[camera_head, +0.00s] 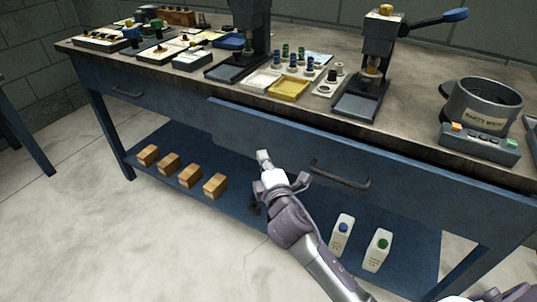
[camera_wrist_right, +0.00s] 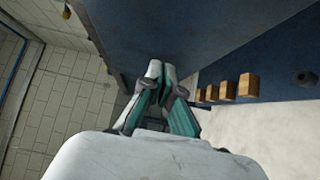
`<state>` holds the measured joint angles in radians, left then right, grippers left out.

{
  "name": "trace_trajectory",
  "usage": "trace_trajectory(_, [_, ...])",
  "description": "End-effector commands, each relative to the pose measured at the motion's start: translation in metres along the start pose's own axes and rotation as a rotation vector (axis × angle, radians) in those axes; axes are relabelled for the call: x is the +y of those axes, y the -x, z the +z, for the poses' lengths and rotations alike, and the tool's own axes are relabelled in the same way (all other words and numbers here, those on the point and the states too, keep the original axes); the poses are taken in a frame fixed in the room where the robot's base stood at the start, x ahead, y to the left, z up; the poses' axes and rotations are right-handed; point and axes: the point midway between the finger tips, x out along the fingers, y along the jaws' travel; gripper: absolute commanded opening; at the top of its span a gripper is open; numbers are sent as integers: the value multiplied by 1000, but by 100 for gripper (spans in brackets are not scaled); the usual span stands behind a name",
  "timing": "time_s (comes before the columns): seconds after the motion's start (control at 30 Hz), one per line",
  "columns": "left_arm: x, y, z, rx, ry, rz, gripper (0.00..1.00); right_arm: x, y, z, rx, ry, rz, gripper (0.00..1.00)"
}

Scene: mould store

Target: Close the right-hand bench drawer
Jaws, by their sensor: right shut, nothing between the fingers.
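The right-hand bench drawer (camera_head: 400,172) has a wide blue front with a dark bar handle (camera_head: 340,175). Its left end stands out a little from the bench front, so it looks partly open. My right gripper (camera_head: 263,157) is shut and empty, in front of the drawer's lower part, left of the handle. In the right wrist view, the shut fingers (camera_wrist_right: 160,73) point at a blue panel (camera_wrist_right: 190,35), which looks like the drawer front. I cannot tell whether they touch it. My left gripper is in neither view.
The bench top (camera_head: 415,110) carries presses, trays, small parts and a grey pot (camera_head: 482,103). A left drawer handle (camera_head: 127,92) also shows. Floor in front is clear.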

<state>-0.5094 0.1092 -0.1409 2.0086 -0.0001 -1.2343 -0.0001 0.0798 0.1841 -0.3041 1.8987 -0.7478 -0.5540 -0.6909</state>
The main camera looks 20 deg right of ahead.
Motion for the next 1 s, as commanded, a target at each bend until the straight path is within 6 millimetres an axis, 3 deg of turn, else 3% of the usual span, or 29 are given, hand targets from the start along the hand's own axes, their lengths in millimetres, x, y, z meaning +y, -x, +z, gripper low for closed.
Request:
trace_trajectory(0.2, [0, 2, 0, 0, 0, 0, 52, -1, -15, 16, -1, 0, -1, 0])
trace_trajectory(0.67, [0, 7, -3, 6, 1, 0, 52, 0, -21, 22, 0, 0, -1, 0])
trace_trajectory(0.8, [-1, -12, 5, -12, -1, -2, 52, 1, -38, 39, -2, 5, -1, 0])
trace_trajectory(1.0, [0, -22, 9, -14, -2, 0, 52, 0, -50, 52, -3, 0, -1, 0])
